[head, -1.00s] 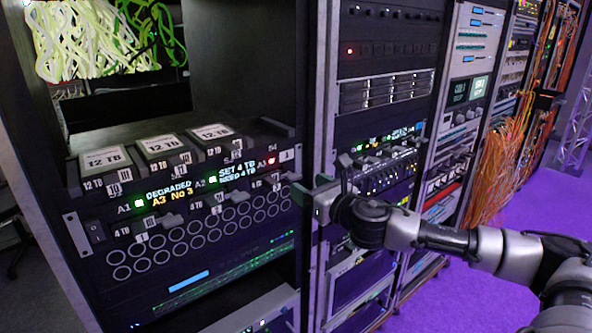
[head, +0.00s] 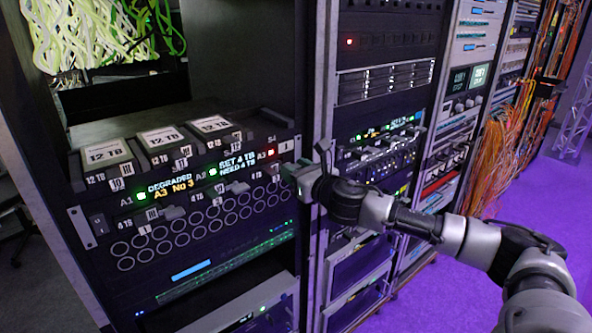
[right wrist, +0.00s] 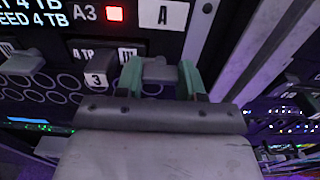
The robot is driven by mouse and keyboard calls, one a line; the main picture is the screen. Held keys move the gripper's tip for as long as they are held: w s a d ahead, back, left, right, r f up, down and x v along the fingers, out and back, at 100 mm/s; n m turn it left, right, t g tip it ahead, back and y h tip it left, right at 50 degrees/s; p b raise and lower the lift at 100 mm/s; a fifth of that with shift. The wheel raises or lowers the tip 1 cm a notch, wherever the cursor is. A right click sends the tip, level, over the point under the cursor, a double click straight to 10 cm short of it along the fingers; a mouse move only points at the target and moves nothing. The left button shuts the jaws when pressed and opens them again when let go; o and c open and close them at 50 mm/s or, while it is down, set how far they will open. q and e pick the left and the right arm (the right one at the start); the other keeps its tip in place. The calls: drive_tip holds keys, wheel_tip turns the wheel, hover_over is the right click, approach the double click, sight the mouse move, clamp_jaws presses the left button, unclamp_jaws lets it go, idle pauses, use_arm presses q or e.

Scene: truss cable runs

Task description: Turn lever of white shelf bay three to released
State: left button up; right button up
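The black drive shelf (head: 200,235) carries displays reading "DEGRADED A3 NO 3" and "SET 4 TB NEED 4 TB". Its A1 and A2 lights are green and its A3 light (head: 270,152) is red. The A3 light also shows in the right wrist view (right wrist: 115,14), beside a white label (right wrist: 162,14). Below is a "4 TB" bay tagged "III" and "3", with a grey lever (right wrist: 160,72). My right gripper (head: 292,172) is at this bay, hiding it in the head view. In the right wrist view its green-padded fingers (right wrist: 160,84) stand apart, either side of the lever; contact is unclear. My left gripper is out of view.
Three 12 TB drives (head: 160,140) sit in a row on top of the shelf. A pale rack post (head: 322,90) rises close beside my right gripper. Neighbouring racks (head: 385,90) and hanging orange cables (head: 500,150) stand to the right. Purple floor (head: 450,280) is open in front.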

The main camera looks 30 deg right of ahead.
drive_tip(key=shift+m, duration=0.4)
drive_tip(key=shift+c, duration=0.3)
drive_tip(key=m+p, duration=0.1)
drive_tip(key=m, duration=0.2)
drive_tip(key=m+p, duration=0.1)
drive_tip(key=m, duration=0.4)
drive_tip(key=m+p, duration=0.1)
drive_tip(key=m, duration=0.3)
drive_tip(key=shift+r+m, duration=0.1)
drive_tip(key=shift+m, duration=0.3)
drive_tip(key=shift+m+p, duration=0.45)
drive_tip(key=shift+m, duration=1.65)
drive_tip(key=o, duration=0.9)
